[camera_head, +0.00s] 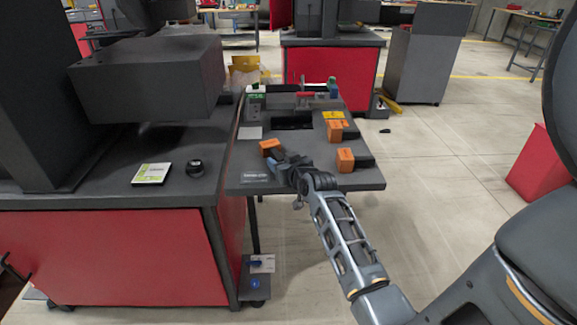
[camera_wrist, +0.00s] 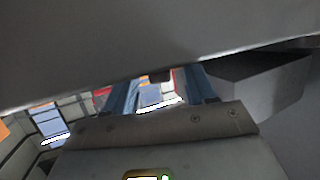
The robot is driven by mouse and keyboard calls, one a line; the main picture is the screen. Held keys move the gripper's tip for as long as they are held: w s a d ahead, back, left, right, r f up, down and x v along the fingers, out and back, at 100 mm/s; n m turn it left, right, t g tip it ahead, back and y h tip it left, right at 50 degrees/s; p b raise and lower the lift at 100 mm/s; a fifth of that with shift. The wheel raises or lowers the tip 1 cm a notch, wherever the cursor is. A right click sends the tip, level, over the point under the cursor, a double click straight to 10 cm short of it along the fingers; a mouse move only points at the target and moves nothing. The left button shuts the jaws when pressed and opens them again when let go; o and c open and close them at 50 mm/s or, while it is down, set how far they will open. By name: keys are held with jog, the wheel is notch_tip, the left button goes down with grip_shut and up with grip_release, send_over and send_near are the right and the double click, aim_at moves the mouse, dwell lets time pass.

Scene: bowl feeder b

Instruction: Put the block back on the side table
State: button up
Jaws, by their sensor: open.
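The side table (camera_head: 350,181) is a dark grey top beside the big machine. An orange and dark block (camera_head: 269,147) is at its left part, right at the tip of my gripper (camera_head: 280,157). My gripper is open; whether the block lies between the fingers or just beyond them I cannot tell. Two more orange and dark blocks, one farther back (camera_head: 337,130) and one nearer (camera_head: 346,160), lie on the right side of the table. In the wrist view the bluish fingers (camera_wrist: 160,92) stand apart under a large grey surface, and no block is clearly seen.
The machine with a red front (camera_head: 150,255) stands close on the left, its dark box (camera_head: 150,78) overhanging. A dark knob (camera_head: 195,168) and a label card (camera_head: 151,173) are on its top. A grey box (camera_head: 256,108) stands at the table's back left. Open floor lies right.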

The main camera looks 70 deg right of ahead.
jog(key=v, duration=1.1)
jog(key=s+a+f+n+t+y, duration=0.1)
jog(key=s+a+n+y, duration=0.1)
jog(key=a, duration=0.9)
jog(key=s+a+f+n+t+y, duration=0.1)
jog(key=s+a+n+y, duration=0.15)
jog(key=a, duration=0.85)
jog(key=s+a+r+n+t+y, duration=0.1)
jog(key=s+a+r+n+y, duration=0.1)
jog(key=s+a, duration=0.4)
jog(key=s+a+r+n+t+y, duration=0.1)
jog(key=s+a+r+n+y, duration=0.1)
jog(key=s+a+r+y, duration=0.2)
jog(key=s+a+r, duration=0.2)
jog(key=s+a, duration=0.1)
jog(key=a, duration=0.1)
jog(key=shift+a+r, duration=0.4)
jog(key=shift+n, duration=0.25)
jog(key=shift+c, duration=0.2)
